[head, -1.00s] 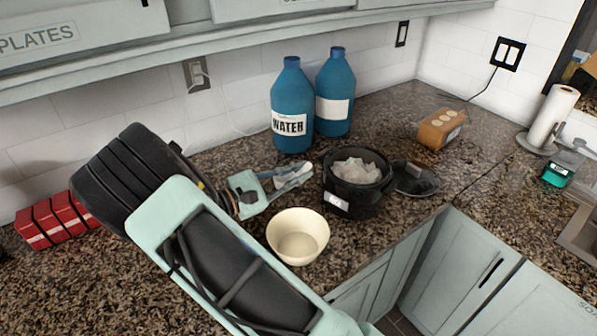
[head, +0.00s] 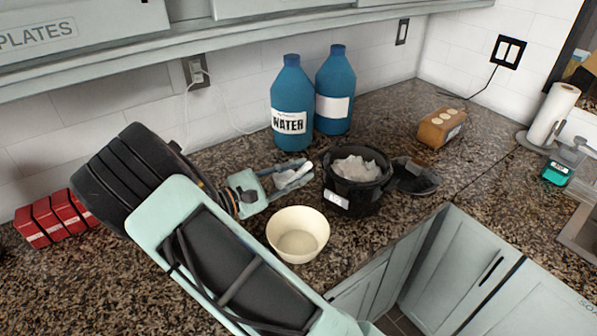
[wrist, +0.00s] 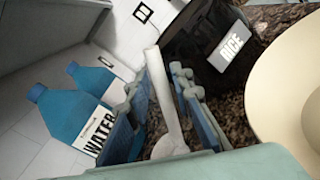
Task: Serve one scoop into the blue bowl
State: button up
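The only bowl in view is cream, not blue; this bowl (head: 298,244) stands empty on the counter and shows at the right of the wrist view (wrist: 285,100). A black tub (head: 352,192) labelled RICE, filled with whitish stuff, stands open behind it to the right; it also shows in the wrist view (wrist: 195,50). My gripper (head: 294,178) is left of the tub, above and left of the bowl. Its fingers are apart, with a white scoop (wrist: 166,105) lying lengthwise between them. Gaps show beside the scoop's handle. Whether it rests on the counter is unclear.
Two blue water bottles (head: 291,105) stand behind my gripper against the wall. A dark lid-like object (head: 413,178) lies right of the tub. Red boxes (head: 58,215) are at the far left. The counter's front edge runs close to the bowl and tub.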

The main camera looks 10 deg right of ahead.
jog(key=shift+o, duration=0.8)
